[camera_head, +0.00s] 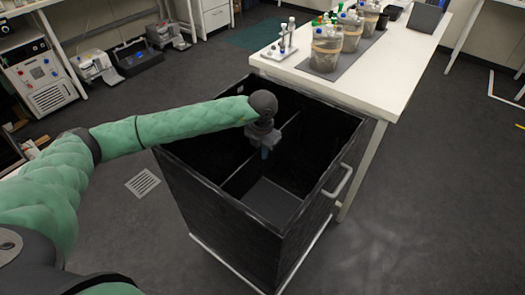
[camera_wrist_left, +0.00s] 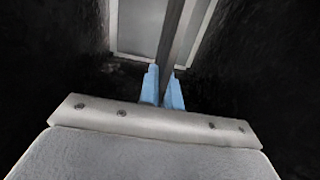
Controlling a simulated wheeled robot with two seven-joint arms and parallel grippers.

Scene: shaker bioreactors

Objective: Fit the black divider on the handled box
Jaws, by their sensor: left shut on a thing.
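The handled box (camera_head: 212,215) is a tall, open, black bin in the middle of the head view. Its metal handle (camera_head: 340,182) is on the right side. The black divider (camera_head: 239,177) is a thin upright panel inside the box, crossing it and parting the inside in two. My left gripper (camera_head: 265,153) reaches into the box from above and is shut on the divider's top edge. In the left wrist view the blue fingertips (camera_wrist_left: 162,88) pinch the thin divider (camera_wrist_left: 173,38). I cannot tell whether the divider's ends and bottom are seated. My right gripper is out of view.
A white table (camera_head: 372,88) stands right behind the box, with several clear vessels (camera_head: 326,50) on a dark mat and a pipette stand (camera_head: 284,42). A floor grate (camera_head: 143,184) lies left of the box. The floor to the right is clear.

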